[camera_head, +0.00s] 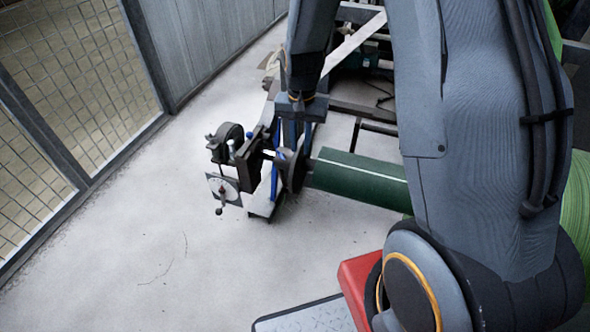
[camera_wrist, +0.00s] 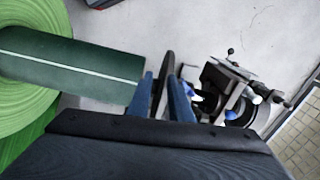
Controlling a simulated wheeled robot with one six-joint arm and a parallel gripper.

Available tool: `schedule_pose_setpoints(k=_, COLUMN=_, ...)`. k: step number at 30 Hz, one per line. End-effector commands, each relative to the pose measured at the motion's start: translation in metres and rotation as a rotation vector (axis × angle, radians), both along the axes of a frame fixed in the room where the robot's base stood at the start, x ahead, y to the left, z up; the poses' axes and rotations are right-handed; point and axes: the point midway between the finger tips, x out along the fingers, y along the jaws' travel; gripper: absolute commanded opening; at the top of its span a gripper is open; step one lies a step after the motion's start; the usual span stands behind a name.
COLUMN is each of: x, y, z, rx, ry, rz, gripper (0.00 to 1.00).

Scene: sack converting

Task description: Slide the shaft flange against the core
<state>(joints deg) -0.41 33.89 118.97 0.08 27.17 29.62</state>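The core is a green cylinder with a white line (camera_head: 358,176), entering from the right in the head view; it also shows at left in the wrist view (camera_wrist: 75,62). The shaft flange is a dark disc (camera_wrist: 164,78) just beyond the core's free end, with a narrow gap apparent between them. My gripper (camera_wrist: 161,75) points down at the flange, one blue finger on each side. The fingers stand apart, and I see no clear grip on the disc. In the head view my gripper (camera_head: 291,160) partly hides the flange.
A dark stand with a handle and white dial (camera_head: 222,187) carries the shaft end left of the flange. A mesh fence (camera_head: 80,80) is at left. The floor (camera_head: 150,240) between is clear.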

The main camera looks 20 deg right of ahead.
Motion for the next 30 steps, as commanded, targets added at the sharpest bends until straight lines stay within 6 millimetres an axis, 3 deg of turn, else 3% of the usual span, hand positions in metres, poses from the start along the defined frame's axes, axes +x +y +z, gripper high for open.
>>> schedule_pose_setpoints(k=1, x=0.011, y=0.001, z=-0.019, rx=-0.001, ry=0.003, rz=-0.028, gripper=0.19)
schedule_pose_setpoints(k=3, x=0.022, y=0.002, z=-0.034, rx=0.0, ry=0.002, rz=-0.064, gripper=0.19)
schedule_pose_setpoints(k=7, x=0.033, y=0.002, z=-0.051, rx=-0.001, ry=-0.001, rz=-0.102, gripper=0.19)
schedule_pose_setpoints(k=17, x=0.037, y=0.004, z=-0.065, rx=-0.001, ry=0.001, rz=-0.118, gripper=0.19)
schedule_pose_setpoints(k=30, x=0.036, y=0.004, z=-0.126, rx=-0.001, ry=0.001, rz=-0.117, gripper=0.19)
